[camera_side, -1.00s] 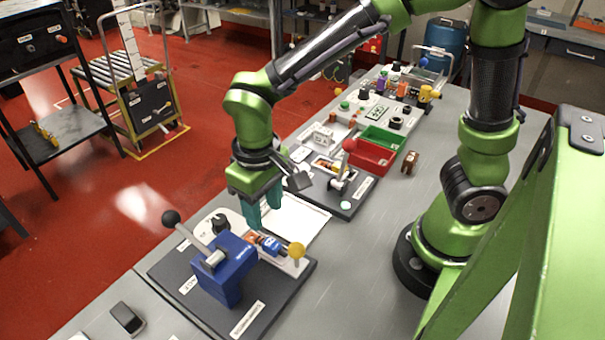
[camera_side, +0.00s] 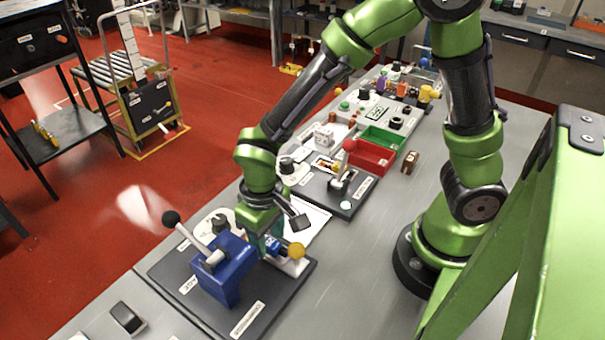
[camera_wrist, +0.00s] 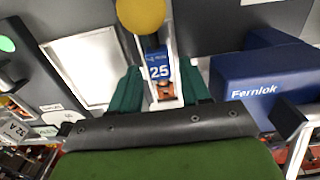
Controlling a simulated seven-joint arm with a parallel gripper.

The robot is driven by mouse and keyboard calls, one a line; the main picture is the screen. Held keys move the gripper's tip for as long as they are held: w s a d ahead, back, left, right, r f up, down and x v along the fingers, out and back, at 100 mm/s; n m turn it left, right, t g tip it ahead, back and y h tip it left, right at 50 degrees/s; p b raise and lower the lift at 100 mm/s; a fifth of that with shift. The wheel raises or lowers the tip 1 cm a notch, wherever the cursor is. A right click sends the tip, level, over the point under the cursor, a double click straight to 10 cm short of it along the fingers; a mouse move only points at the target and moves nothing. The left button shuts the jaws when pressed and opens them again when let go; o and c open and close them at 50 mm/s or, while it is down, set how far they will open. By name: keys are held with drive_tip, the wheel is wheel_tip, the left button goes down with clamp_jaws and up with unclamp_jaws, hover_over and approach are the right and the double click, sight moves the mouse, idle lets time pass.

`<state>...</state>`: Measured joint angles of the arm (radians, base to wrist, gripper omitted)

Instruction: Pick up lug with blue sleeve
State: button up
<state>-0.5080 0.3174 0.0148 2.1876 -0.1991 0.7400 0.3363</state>
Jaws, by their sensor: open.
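The lug with the blue sleeve, marked 25, shows in the wrist view (camera_wrist: 159,70), in a narrow pale holder with copper-coloured metal at its near end. In the side view the blue sleeve (camera_side: 272,244) is partly hidden by my gripper. My gripper (camera_wrist: 160,90) has its two teal fingers apart, one on each side of the lug. In the side view my gripper (camera_side: 264,240) is down at the holder, beside the blue press. I cannot tell whether the fingers touch the lug.
The blue Fernlok press (camera_wrist: 265,80) stands close on the right in the wrist view. A yellow ball knob (camera_wrist: 141,14) is just beyond the lug. Red (camera_side: 370,158) and green (camera_side: 382,138) bins stand farther along the bench.

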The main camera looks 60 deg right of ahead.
sight(268, 241)
clamp_jaws()
drive_tip(key=shift+r, duration=2.55)
